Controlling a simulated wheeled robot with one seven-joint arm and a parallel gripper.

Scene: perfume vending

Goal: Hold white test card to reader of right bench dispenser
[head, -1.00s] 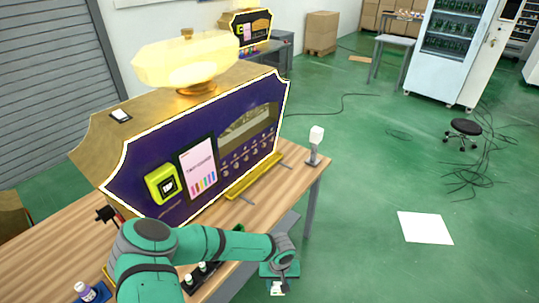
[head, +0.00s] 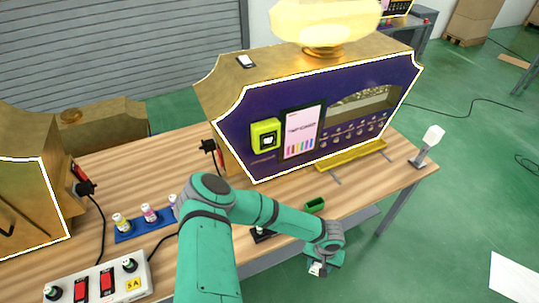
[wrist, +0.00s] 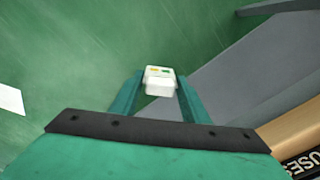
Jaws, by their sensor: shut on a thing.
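The right bench dispenser (head: 235,118) is a gold case with a purple front, standing on the wooden bench. Its reader (head: 265,136) is a yellow-green frame with a dark square, at the left of the front. My gripper (head: 318,268) is low beyond the bench's front edge, below and right of the reader and well apart from it. In the wrist view it is shut on the white test card (wrist: 158,82), which shows small coloured marks and sticks out between the two green fingers. The card looks small and partly hidden in the head view.
Another dispenser (head: 25,190) stands at the left. Open green floor lies to the right.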

